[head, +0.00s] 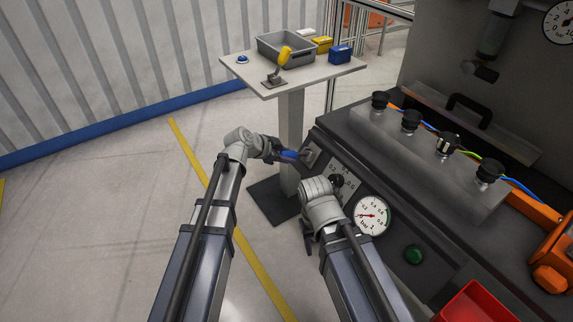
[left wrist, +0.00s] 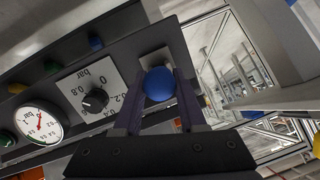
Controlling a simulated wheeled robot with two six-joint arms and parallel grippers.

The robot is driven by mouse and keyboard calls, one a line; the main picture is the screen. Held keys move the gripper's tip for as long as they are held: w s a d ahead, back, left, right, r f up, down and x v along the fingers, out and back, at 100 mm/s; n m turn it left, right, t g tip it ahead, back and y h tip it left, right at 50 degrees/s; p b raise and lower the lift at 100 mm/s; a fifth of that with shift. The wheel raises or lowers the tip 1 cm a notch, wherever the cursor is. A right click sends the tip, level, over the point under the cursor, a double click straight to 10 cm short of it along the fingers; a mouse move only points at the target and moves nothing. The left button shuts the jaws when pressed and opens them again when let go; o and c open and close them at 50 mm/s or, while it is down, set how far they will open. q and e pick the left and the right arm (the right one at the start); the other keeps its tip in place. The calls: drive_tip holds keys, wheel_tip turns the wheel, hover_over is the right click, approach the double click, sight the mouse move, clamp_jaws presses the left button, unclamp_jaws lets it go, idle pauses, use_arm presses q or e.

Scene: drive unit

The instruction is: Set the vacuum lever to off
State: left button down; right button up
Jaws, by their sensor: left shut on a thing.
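A lever with a round blue knob (left wrist: 159,84) sits on a light plate at the end of the dark control panel (left wrist: 60,72). My left gripper (left wrist: 160,92) is around the knob in the left wrist view, one finger on each side, and is shut on it. The lever's markings cannot be read.
A black dial (head: 337,181) and a round gauge (head: 373,215) are on the panel near my right wrist, with a green button (head: 413,254) beyond. A side table (head: 335,70) holds a grey bin (head: 286,48) and a yellow-handled device (head: 284,55). The floor at left is clear.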

use_arm(q)
drive_tip(key=shift+s+a+f+t+h+b, duration=0.2)
drive_tip(key=shift+f+t+h+b, duration=0.7)
drive_tip(key=shift+b, duration=2)
drive_tip(key=shift+s+a+f+t+h+b, duration=0.15)
drive_tip(key=shift+f+t+h+b, duration=0.75)
drive_tip(key=shift+b, duration=1.95)
drive_tip(key=shift+d+f, duration=0.1)
drive_tip(key=shift+f, duration=0.15)
drive_tip(key=shift+c, duration=2.3)
unclamp_jaws()
drive_tip(key=shift+w, duration=0.1)
drive_tip(key=p+v, duration=0.2)
drive_tip(key=v, duration=0.6)
